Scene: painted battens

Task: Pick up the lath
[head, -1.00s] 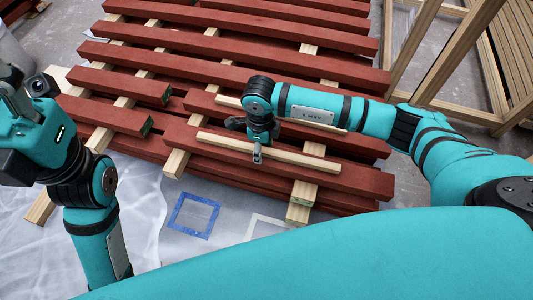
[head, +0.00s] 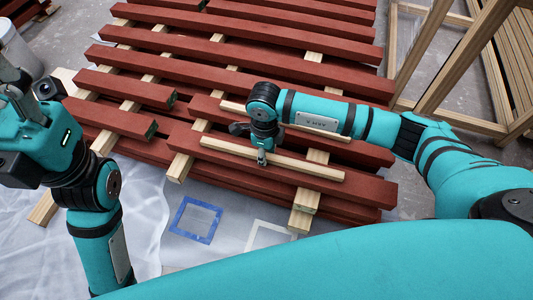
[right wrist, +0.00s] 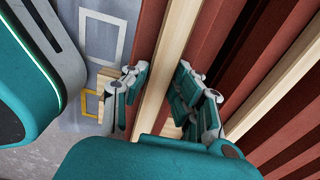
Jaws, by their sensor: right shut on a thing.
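The lath (head: 300,166) is a pale, unpainted wooden strip lying along the front row of dark red battens. My right gripper (head: 262,158) points down at it, left of its middle, with its fingers on both sides. In the right wrist view the lath (right wrist: 170,65) runs between the two fingers of the right gripper (right wrist: 160,90), which is shut on it. The lath looks level and close to the red batten; I cannot tell whether it touches it. My left gripper (head: 14,92) is at the left edge, partly cut off, away from the lath.
A second pale strip (head: 325,132) lies behind the lath, partly hidden by my right arm. Red battens (head: 240,83) rest across pale wooden bearers (head: 182,165). A blue square outline (head: 195,220) lies on the sheeted floor in front. A wooden frame (head: 440,55) stands at the right.

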